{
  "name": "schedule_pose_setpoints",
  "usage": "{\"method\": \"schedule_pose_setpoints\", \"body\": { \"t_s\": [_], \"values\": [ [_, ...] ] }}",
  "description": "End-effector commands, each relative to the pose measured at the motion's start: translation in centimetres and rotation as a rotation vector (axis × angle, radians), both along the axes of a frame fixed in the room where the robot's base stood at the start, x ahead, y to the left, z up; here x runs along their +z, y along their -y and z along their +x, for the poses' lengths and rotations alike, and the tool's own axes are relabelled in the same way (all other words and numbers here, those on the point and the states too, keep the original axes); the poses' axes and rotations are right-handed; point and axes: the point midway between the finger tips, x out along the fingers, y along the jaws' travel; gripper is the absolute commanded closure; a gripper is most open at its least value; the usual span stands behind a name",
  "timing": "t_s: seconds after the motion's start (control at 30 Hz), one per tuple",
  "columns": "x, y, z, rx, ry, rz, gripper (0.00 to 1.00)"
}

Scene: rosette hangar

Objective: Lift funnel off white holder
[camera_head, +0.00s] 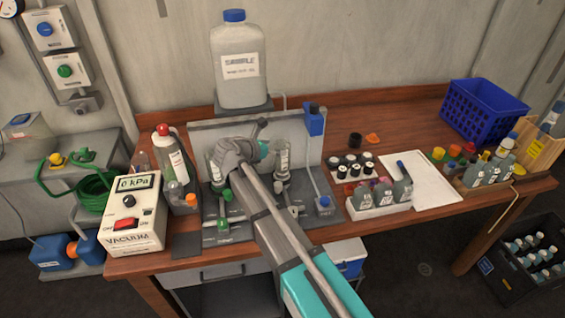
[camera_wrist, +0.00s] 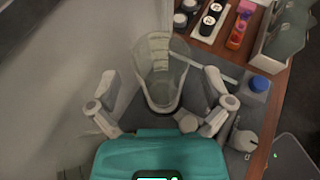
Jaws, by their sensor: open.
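A clear funnel (camera_wrist: 162,75), wide at the top and narrowing downward, stands in the middle of the wrist view. In the head view the funnel (camera_head: 283,157) shows just right of my gripper (camera_head: 268,153), partly covered. In the wrist view my gripper (camera_wrist: 162,103) is open, with one finger on each side of the funnel's lower part. Visible gaps separate the fingers from it, and the gripper holds nothing. A pale fitting at the funnel's foot may be part of the white holder (camera_wrist: 187,122); the rest of it is hidden by my teal gripper body.
A grey back panel (camera_head: 202,131) rises behind the funnel, with a large sample jug (camera_head: 240,88) above. A blue-capped fitting (camera_wrist: 257,84) stands close right of the funnel in the wrist view. Small bottles (camera_head: 350,165) stand to the right. A vacuum box (camera_head: 137,212) is at left.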

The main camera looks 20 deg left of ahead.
Motion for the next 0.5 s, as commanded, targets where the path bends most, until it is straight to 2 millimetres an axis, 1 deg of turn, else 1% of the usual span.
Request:
{"method": "schedule_pose_setpoints", "body": {
  "t_s": [0.03, 0.2, 0.33, 0.5],
  "values": [
    [-0.5, 0.2, 0.6, -0.001, 0.000, 0.000, 0.00],
    [-1.1, 1.0, 2.1, -0.001, 0.000, 0.000, 0.00],
    [-1.3, 1.3, 2.6, 0.001, 0.000, 0.000, 0.00],
    [-1.2, 1.3, 2.6, 0.002, 0.000, 0.001, 0.00]
  ]
}}
